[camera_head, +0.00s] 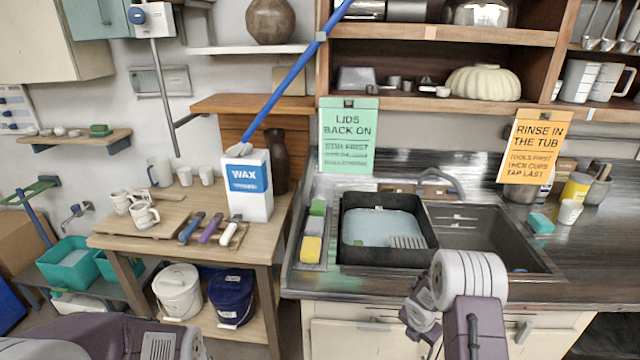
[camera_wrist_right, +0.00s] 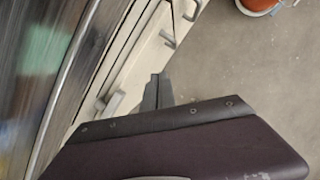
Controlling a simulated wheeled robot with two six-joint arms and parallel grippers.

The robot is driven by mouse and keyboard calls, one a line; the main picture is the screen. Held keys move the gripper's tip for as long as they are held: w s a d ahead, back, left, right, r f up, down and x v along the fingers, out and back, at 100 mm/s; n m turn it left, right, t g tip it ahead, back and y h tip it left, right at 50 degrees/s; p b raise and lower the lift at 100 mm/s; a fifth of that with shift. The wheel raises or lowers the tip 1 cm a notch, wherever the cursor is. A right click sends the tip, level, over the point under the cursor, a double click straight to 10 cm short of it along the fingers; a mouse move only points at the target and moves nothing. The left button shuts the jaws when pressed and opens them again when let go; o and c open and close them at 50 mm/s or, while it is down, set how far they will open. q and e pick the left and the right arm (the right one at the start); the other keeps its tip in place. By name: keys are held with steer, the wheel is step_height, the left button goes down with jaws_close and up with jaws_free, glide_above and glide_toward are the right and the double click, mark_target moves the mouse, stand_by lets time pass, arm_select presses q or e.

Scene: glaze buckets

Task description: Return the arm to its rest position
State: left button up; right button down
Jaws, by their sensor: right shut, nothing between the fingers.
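My right arm (camera_head: 472,310) is in front of the sink cabinet in the head view, bent, with its wrist beside the counter's front edge. My right gripper (camera_wrist_right: 157,80) shows in the right wrist view with its fingers together and empty. It hangs in front of the cabinet doors, over the floor, and touches nothing that I can see. Part of my left arm (camera_head: 110,338) shows at the lower left of the head view; its gripper is out of the frame.
The counter (camera_head: 590,262) holds the sink (camera_head: 480,240) with a black tub (camera_head: 388,258) of pale liquid. At left, a wooden table (camera_head: 118,243) holds mugs, tools and a WAX box (camera_head: 247,186); a white bucket (camera_head: 178,291) and blue bucket (camera_head: 231,298) stand below. Grey floor (camera_wrist_right: 255,80) is open.

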steer(key=s+a+r+m+t, duration=0.1)
steer(key=s+a+r+m, duration=0.2)
steer(key=r, duration=0.4)
steer(key=s+a+r+m+t, duration=0.1)
steer(key=a+r+m, duration=0.1)
steer(key=a+r, duration=0.5)
steer(key=s+a+m+g+y, duration=0.1)
steer(key=s+a+m, duration=0.1)
steer(key=s+m, duration=0.6)
steer(key=s+a+m+g+y, duration=0.1)
steer(key=s+a+m+g, duration=0.1)
steer(key=s+m, duration=0.6)
steer(key=m, duration=0.4)
steer(key=shift+s+a+m+g+y, duration=0.15)
steer(key=shift+a+m+g+y, duration=0.1)
steer(key=shift+m+g+y, duration=0.05)
